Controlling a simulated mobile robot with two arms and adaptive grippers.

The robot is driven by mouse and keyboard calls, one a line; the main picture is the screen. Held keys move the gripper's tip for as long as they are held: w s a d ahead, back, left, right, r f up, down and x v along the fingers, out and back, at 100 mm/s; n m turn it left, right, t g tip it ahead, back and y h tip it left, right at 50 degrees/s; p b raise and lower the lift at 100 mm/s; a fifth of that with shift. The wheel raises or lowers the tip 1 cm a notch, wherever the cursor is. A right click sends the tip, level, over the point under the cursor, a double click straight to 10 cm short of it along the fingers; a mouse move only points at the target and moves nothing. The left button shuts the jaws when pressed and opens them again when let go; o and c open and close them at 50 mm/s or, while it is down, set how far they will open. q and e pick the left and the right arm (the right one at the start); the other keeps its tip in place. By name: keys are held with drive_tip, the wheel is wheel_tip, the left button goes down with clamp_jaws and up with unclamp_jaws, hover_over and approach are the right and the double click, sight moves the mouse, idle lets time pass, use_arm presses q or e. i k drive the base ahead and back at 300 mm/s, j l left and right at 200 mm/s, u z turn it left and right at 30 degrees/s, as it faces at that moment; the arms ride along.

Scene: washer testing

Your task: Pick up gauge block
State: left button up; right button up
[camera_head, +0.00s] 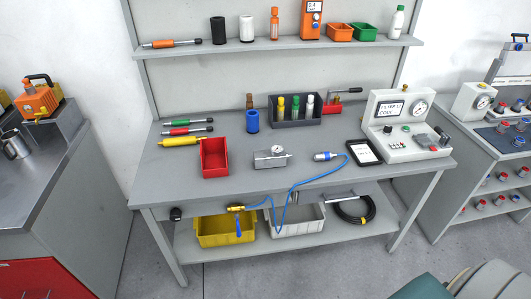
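A grey metal block with a small round dial (269,159) sits on the middle of the grey workbench (235,185), near its front. It looks like the gauge block, but it is too small to read any marking. It stands free on the bench top, right of the red bin (214,158) and left of a blue-and-white probe with a blue cable (328,156). Neither of my grippers is in view.
A blue cylinder (252,121) and a dark tray of bottles (296,111) stand behind the block. A black tablet (364,152) and a tester console (406,135) are to the right. The blue cable hangs over the front edge. Bare bench surrounds the block.

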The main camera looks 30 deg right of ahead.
sight(277, 157)
drive_tip(key=z, duration=1.35)
